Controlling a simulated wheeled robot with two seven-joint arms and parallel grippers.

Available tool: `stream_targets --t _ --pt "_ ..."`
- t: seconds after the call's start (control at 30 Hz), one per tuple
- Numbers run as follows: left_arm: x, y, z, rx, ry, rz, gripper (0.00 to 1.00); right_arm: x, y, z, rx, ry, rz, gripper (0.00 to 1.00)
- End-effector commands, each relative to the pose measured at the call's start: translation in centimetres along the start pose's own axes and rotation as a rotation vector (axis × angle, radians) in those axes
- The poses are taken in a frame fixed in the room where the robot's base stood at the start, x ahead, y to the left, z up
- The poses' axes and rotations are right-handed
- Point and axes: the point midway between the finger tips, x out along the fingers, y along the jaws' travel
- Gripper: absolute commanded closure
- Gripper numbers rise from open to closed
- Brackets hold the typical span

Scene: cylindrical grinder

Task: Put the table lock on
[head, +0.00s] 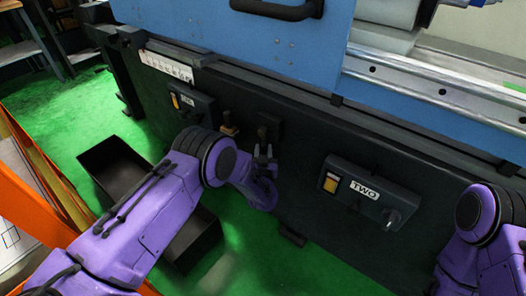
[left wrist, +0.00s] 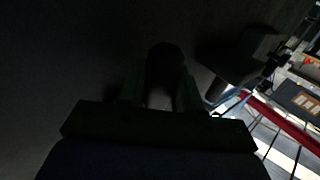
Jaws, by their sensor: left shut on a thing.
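My left gripper (head: 263,154) is at the dark front of the grinder, shut on a small dark lever (head: 262,133). In the left wrist view the rounded dark end of this lever (left wrist: 165,62) shows between the two fingers; that view is very dark. No label on the lever can be read, so I cannot tell from a marking that it is the table lock. A second small lever with a brownish base (head: 229,124) stands just left of it, apart from the gripper. My right gripper is out of view; only part of its arm shows at the right.
A control box marked TWO (head: 362,192), with a yellow switch and a knob, juts out right of the gripper. Another switch box (head: 188,104) is to the left. A black open bin (head: 112,158) stands on the green floor behind my left arm.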

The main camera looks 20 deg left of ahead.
Motion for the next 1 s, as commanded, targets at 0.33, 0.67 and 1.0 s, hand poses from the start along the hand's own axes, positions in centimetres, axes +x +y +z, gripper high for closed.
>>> stream_targets --t 0.33,0.67,1.0 --pt "-0.8 1.2 -0.4 -0.116 -0.084 -0.001 1.00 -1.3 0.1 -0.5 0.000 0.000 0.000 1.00" --pt "-2.3 3.3 -1.3 -0.355 -0.259 0.000 1.00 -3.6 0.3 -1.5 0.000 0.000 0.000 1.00" --pt "-3.8 5.2 -2.9 -0.617 -0.449 0.000 1.00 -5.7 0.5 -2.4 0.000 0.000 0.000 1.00"
